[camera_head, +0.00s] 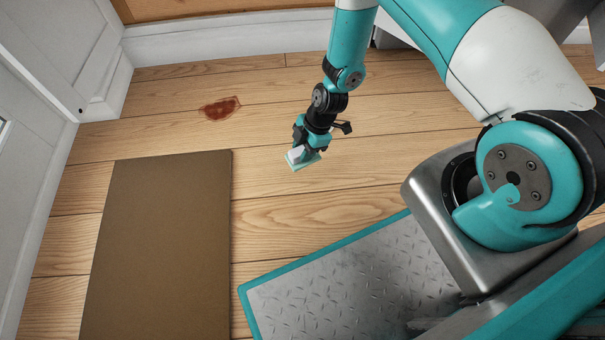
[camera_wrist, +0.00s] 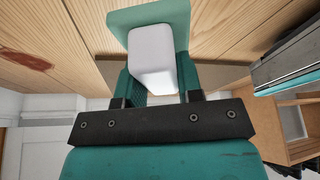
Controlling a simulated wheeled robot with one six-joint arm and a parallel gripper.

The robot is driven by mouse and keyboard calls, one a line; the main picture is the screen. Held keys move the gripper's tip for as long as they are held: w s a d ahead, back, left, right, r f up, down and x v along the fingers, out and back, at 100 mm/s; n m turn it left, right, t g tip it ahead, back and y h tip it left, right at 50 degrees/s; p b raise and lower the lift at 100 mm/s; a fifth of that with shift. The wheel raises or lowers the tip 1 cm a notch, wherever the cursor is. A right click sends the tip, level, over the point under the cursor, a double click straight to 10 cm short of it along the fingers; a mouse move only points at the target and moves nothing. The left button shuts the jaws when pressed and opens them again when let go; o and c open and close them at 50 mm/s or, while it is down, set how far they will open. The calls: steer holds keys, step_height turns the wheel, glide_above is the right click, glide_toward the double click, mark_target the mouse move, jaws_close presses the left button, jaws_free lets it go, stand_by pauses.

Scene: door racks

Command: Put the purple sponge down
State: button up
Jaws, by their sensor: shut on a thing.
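My gripper (camera_head: 301,148) is shut on a block-like sponge (camera_head: 296,155) over the wooden floor. The sponge shows as a whitish block, faintly lavender at most, on a flat pale green pad. In the wrist view the sponge (camera_wrist: 152,62) sits between the two teal fingers, with its green pad (camera_wrist: 120,22) at the far end, towards the floor. I cannot tell whether the pad touches the floor. No clearly purple sponge shows in either view.
A dark red stain (camera_head: 220,108) lies on the floor to the left of my gripper. A brown mat (camera_head: 160,250) lies at the lower left. A white door (camera_head: 60,50) stands at the left. An open wooden shelf (camera_wrist: 285,125) shows at the right of the wrist view. Bare floor surrounds the gripper.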

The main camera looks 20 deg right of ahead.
step_height(320, 180, down, 11)
steer(key=b, duration=0.5)
steer(key=shift+r, duration=0.2)
steer(key=o, duration=1)
